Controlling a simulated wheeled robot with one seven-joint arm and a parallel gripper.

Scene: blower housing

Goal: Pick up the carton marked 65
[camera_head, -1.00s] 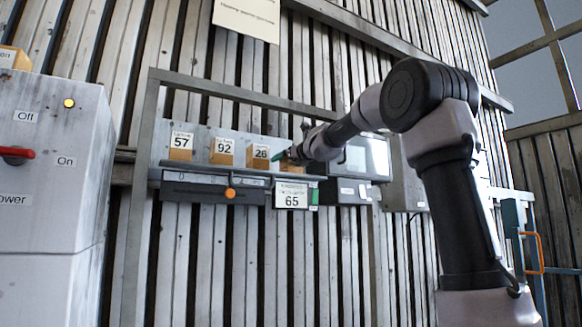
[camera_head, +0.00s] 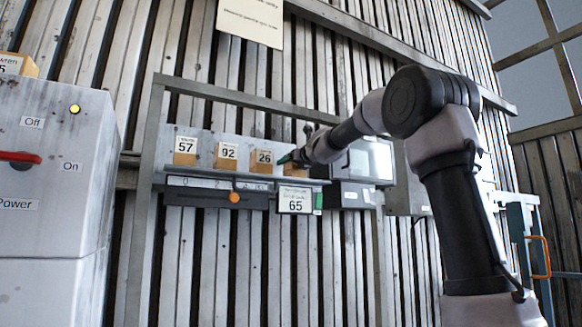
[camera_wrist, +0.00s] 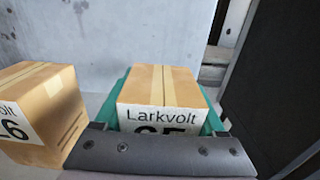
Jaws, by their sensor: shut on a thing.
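The carton marked 65 (camera_wrist: 160,88) is a brown box with a tape strip on top. Its front label reads "Larkvolt", with the tops of the digits showing above the dark gripper body. My gripper (camera_wrist: 165,105) is shut on it, with green fingers along both sides. In the head view the carton (camera_head: 295,171) is at the right end of the shelf, mostly hidden behind my gripper (camera_head: 290,158). I cannot tell whether it touches the shelf.
Cartons 57 (camera_head: 185,152), 92 (camera_head: 227,157) and 26 (camera_head: 262,161) stand left on the shelf. Carton 26 (camera_wrist: 45,110) is close beside the held one. A "65" sign (camera_head: 295,200) hangs below. A screen (camera_head: 371,160) stands right. A grey Power cabinet (camera_head: 60,220) stands far left.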

